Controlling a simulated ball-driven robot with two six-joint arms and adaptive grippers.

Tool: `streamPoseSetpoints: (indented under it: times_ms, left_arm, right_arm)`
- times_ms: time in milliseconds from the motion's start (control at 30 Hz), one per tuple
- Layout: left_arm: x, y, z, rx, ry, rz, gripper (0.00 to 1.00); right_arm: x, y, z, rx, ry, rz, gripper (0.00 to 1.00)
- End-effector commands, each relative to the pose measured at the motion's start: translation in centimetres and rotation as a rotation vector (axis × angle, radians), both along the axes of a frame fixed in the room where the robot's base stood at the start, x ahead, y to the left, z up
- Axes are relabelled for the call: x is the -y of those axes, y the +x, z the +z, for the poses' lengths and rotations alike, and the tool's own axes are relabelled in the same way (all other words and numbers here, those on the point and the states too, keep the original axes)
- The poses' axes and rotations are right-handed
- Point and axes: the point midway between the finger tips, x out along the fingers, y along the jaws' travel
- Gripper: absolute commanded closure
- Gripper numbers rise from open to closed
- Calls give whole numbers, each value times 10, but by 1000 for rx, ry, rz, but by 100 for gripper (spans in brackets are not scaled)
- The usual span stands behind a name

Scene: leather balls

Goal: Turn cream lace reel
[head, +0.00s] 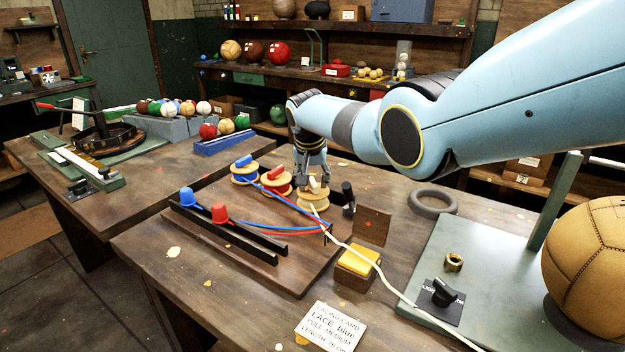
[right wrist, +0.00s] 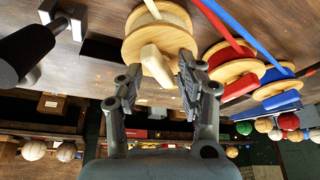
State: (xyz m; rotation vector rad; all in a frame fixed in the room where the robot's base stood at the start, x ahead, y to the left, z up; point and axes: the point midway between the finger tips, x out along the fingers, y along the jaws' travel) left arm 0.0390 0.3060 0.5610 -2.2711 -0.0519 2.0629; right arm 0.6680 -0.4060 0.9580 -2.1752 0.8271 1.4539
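The cream lace reel (head: 313,204) stands at the right end of a row of three reels on the wooden board, its pale lace running to the front right. In the right wrist view the cream reel (right wrist: 135,48) has a cream crank knob (right wrist: 157,66) facing my gripper. My right gripper (head: 314,178) points down just over this reel. In the right wrist view my right gripper (right wrist: 158,76) has its fingers spread on either side of the knob, with gaps showing. Whether a finger touches it I cannot tell. My left gripper is out of view.
The red reel (head: 277,184) and blue reel (head: 244,174) stand to the left. A dark post (head: 348,198) rises close on the right. Black rails (head: 225,232) cross the board in front.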

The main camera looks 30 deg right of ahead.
Motion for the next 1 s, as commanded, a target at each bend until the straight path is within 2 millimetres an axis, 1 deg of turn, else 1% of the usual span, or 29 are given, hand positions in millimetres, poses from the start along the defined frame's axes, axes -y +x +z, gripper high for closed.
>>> streamPoseSetpoints:
  times_ms: [233, 367, 467, 700, 833, 900, 1000]
  left_arm:
    - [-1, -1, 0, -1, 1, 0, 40]
    - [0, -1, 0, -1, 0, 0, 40]
    - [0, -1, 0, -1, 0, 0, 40]
    - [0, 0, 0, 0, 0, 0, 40]
    - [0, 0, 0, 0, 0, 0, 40]
    - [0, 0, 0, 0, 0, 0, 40]
    - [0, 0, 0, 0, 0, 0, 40]
  right_arm:
    - [-1, -1, 3, 0, 0, 0, 62]
    - [-3, -3, 13, 3, -1, 1, 62]
    - [-7, -7, 25, 3, -1, 1, 62]
    - [-19, -21, 70, 4, 0, 2, 62]
    - [-25, -27, 92, 4, 0, 2, 62]
    - [-27, -30, 100, 2, 0, 2, 62]
    - [-29, -33, 107, 1, 1, 0, 62]
